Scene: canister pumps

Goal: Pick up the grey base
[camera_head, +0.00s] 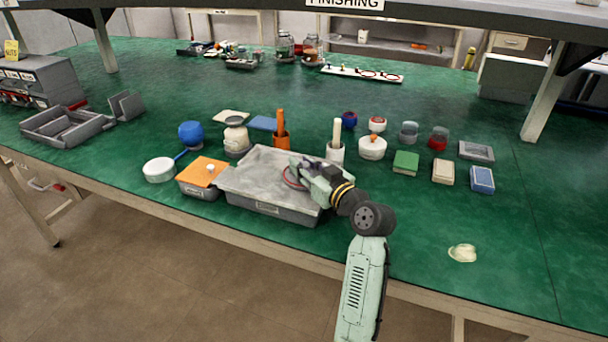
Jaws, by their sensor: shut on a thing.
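My gripper (299,172) is over the large grey bin (270,209), near its right end. It is shut on a small round greyish piece with a reddish edge (291,179). The fingers hide much of this piece, and I cannot tell for sure that it is the grey base. I also cannot tell whether it touches the bin's pale top surface. A cream canister (236,137) with a grey lower part stands behind the bin, to the left.
An orange-topped box (202,175) and a white round container (159,170) stand left of the bin. A white cup (335,152) with a stick is close behind my gripper. Small boxes, including a green one (405,163), stand right. The front right table is mostly clear.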

